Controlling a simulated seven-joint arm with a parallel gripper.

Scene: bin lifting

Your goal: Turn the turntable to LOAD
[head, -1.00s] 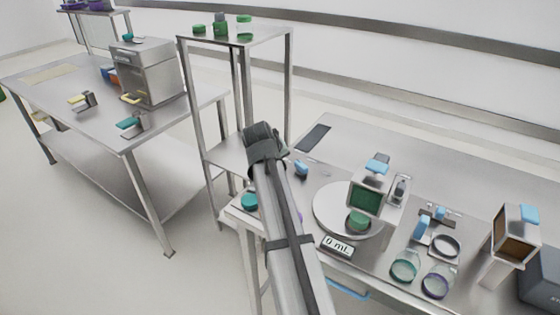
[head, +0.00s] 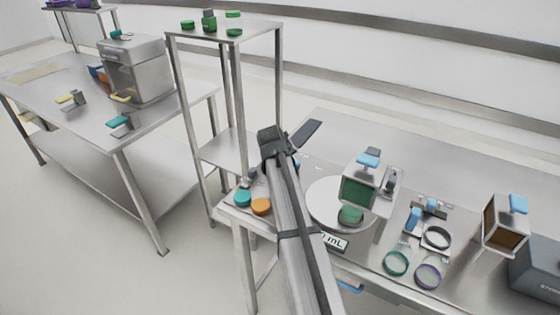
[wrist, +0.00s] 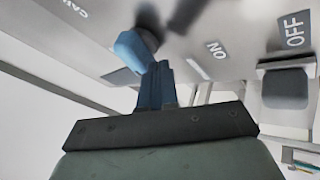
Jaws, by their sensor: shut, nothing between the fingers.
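The turntable (head: 322,204) is a pale round disc on the right bench in the head view. A grey device with a green front (head: 358,192) and a green round piece (head: 350,215) are on or at its right part. I cannot read a LOAD mark. My arm passes just left of the disc. In the wrist view my gripper's blue fingers (wrist: 157,72) are shut with nothing between them. They are close to a light-blue handle (wrist: 131,50) on a dark round base; I cannot tell whether they touch. The fingertips are hidden in the head view.
ON and OFF labels and a grey block (wrist: 285,88) are near my fingers in the wrist view. A teal cap (head: 243,198) and an orange cap (head: 261,206) lie left of my arm. A tall shelf (head: 225,37) stands behind. Rings and devices crowd the bench right.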

